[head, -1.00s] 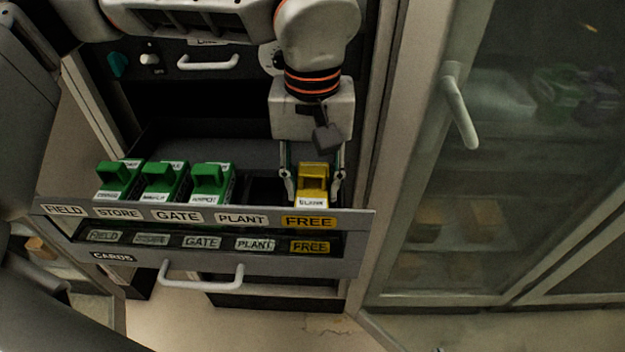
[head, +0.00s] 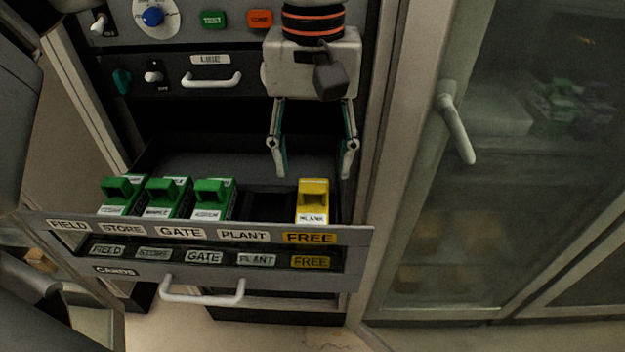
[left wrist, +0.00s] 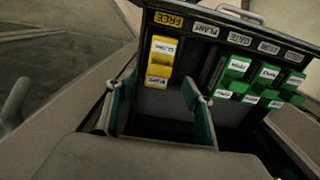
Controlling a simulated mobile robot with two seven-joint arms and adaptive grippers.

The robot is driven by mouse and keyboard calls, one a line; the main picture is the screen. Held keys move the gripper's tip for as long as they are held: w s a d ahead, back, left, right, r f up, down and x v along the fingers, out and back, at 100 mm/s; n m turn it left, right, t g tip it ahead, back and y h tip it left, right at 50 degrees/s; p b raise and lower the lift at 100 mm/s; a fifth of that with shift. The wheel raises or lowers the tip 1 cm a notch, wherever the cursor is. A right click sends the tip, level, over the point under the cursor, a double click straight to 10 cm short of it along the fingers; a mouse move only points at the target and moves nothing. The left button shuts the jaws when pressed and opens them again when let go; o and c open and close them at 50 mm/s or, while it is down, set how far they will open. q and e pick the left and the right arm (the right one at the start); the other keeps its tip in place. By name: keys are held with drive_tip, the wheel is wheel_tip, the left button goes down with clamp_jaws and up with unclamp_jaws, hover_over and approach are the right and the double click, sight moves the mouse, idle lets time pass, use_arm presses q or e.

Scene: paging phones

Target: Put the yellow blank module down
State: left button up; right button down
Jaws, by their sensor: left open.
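The yellow blank module (head: 313,201) stands upright in the open drawer, behind the yellow FREE label (head: 309,238). It also shows in the left wrist view (left wrist: 160,62), near the FREE label at the drawer front. My left gripper (head: 312,172) is open and empty, above and behind the module, with its fingers apart from it. In the left wrist view my left gripper (left wrist: 152,94) has one finger on each side, short of the module. My right gripper is not in view.
Several green modules, one of them here (head: 213,198), stand to the left in the drawer (head: 340,262). The PLANT place between them and the yellow module is empty. A white drawer handle (head: 202,296) sticks out in front. A glass cabinet door (head: 520,150) stands at right.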

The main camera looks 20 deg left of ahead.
use_arm(q)
drive_tip(key=shift+r, duration=1.85)
